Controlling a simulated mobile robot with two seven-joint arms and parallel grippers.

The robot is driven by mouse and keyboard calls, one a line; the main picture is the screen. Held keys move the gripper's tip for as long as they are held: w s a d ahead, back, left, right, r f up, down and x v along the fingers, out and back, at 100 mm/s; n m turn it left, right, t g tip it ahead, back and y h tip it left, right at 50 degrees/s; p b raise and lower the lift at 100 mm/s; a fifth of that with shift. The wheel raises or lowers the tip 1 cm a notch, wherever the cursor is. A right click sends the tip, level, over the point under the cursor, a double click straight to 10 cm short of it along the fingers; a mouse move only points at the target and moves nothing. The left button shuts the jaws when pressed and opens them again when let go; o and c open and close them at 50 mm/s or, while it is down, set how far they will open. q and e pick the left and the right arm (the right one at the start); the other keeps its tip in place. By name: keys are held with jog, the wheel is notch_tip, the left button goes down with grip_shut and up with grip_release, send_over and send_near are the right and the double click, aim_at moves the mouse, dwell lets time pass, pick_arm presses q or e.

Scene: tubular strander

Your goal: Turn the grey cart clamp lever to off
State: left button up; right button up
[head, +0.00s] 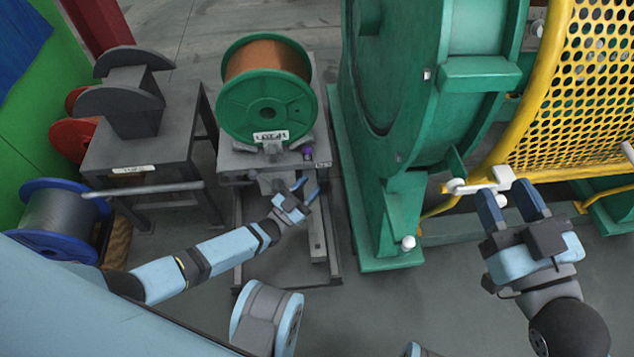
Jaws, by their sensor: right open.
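The grey cart (229,160) stands at the centre back and carries a green spool (265,105) of copper-coloured wire. A grey clamp part (273,149) shows on the cart below the spool, and a small purple knob (308,154) is to its right. I cannot make out clearly which part is the lever, or its setting. My left gripper (311,186) is just below the cart's front edge; its blue fingers point up and right, and whether anything is between them is unclear.
A green machine housing (400,215) stands right of the cart, with a yellow mesh guard (580,95) beyond. A white handle (490,180) is near my right fingertips. A grey table (150,160) and a blue-rimmed reel (65,215) are at left.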

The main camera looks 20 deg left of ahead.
pick_arm(q)
jog(key=shift+w+d+r+m+g+h, duration=0.15)
jog(key=shift+d+r+m+g+h, duration=0.35)
jog(key=shift+d+m+h, duration=0.5)
jog(key=shift+w+d+r+m+g+h, duration=0.1)
jog(key=shift+d+r+m+g+h, duration=0.4)
jog(key=shift+m+h, duration=0.5)
jog(key=shift+r, duration=0.1)
